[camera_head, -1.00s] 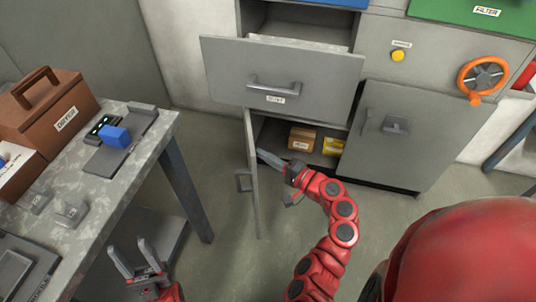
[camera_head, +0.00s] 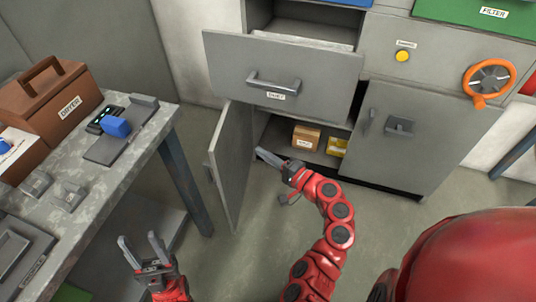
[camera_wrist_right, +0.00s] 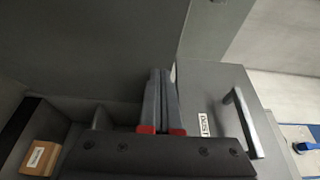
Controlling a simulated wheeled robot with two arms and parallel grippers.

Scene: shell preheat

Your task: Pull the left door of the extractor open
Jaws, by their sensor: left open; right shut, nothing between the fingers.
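The extractor's left door (camera_head: 236,160), a grey panel low on the cabinet, stands swung open to the left in the head view. My right gripper (camera_head: 262,156) is shut and empty, beside the door's inner face in front of the open compartment. Its closed fingers (camera_wrist_right: 162,100) also show in the right wrist view. I cannot tell whether they touch the door. My left gripper (camera_head: 142,247) is open and empty, low between the bench and the door.
A drawer (camera_head: 310,75) juts out above the compartment, which holds a brown box (camera_head: 306,138) and a yellow box (camera_head: 337,146). The right door (camera_head: 415,140) is closed. A bench (camera_head: 125,170) with a brown case (camera_head: 48,100) stands left. Some floor is clear between bench and door.

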